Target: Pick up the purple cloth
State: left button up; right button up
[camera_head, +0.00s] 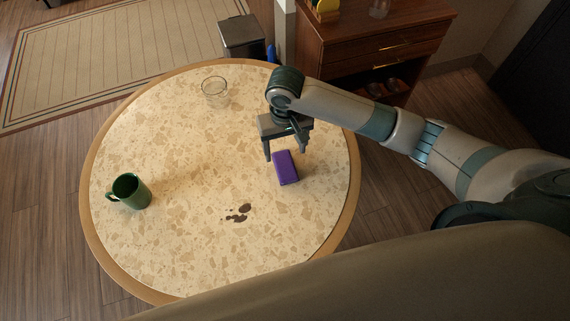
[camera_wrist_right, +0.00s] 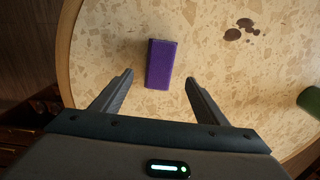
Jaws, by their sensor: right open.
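The purple cloth (camera_head: 286,168) is a small folded block lying on the round table, right of its middle. It also shows in the right wrist view (camera_wrist_right: 161,65), just ahead of and between the fingertips. My right gripper (camera_head: 285,156) is open and empty, pointing down just behind the cloth in the head view. Its two fingers (camera_wrist_right: 158,77) stand apart, one toward each side of the cloth, and I see no contact. The height of the fingertips above the table is hard to tell. My left gripper is not in view.
The round speckled table (camera_head: 180,245) has a wooden rim. A green mug (camera_head: 131,192) stands at its left, a clear glass (camera_head: 214,92) at the back. A dark brown spill (camera_head: 238,214) lies left of the cloth. A wooden cabinet (camera_head: 385,45) stands behind; a bin (camera_head: 241,38) is near it.

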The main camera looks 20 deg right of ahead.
aim_at(286, 166)
jog(key=shift+f, duration=1.8)
jog(key=shift+f+p, duration=0.4)
jog(key=shift+p, duration=0.2)
notch_tip(286, 166, down, 3)
jog(key=shift+s+f+p, duration=0.1)
jog(key=shift+s+p, duration=0.05)
jog(key=shift+p, duration=0.4)
jog(key=shift+f, duration=0.6)
jog(key=c, duration=1.1)
